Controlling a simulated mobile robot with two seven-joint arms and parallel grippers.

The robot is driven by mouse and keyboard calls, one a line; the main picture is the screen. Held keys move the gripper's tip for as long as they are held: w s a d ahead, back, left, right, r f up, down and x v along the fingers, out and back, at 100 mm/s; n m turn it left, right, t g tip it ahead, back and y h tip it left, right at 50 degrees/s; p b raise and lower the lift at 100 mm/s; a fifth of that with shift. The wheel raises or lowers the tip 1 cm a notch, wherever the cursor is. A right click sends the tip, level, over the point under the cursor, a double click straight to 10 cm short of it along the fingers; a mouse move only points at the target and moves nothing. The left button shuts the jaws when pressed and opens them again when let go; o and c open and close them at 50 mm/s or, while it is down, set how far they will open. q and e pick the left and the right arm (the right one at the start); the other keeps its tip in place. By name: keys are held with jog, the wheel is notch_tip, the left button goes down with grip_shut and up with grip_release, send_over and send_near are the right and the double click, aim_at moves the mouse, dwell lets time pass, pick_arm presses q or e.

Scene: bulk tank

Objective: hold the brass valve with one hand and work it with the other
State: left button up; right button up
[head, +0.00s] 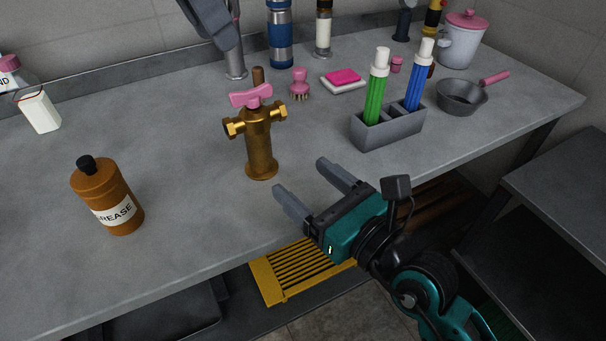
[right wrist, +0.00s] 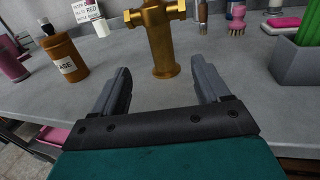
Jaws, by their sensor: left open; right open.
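The brass valve (head: 260,148) stands upright on the grey counter, with a pink handle (head: 251,95) on top and a hex fitting on each side. In the right wrist view its brass body (right wrist: 162,45) stands beyond the fingertips, between them in the picture; its top is cut off. My right gripper (head: 306,182) is open and empty, at the counter's front edge to the lower right of the valve, apart from it. It also shows in the right wrist view (right wrist: 163,78). My left gripper is not in view.
A brown grease bottle (head: 107,196) stands left of the valve. A grey holder (head: 388,128) with green and blue markers stands to its right. The counter between bottle and valve is clear.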

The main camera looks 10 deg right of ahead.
aim_at(251, 87)
jog(key=x, duration=1.2)
jog(key=shift+w+a+r, duration=0.1)
jog(key=shift+w+a, duration=0.1)
jog(key=shift+w, duration=0.15)
jog(key=shift+c, duration=0.2)
jog(key=c, duration=1.2)
pick_arm(q)
jog(key=shift+a+r, duration=0.1)
jog(key=shift+r, duration=0.05)
jog(key=shift+c, duration=0.6)
jog(key=shift+m, duration=0.7)
jog(key=x, duration=1)
jog(key=shift+r, duration=0.1)
jog(key=shift+c, duration=0.4)
jog(key=shift+h, duration=0.3)
grip_shut()
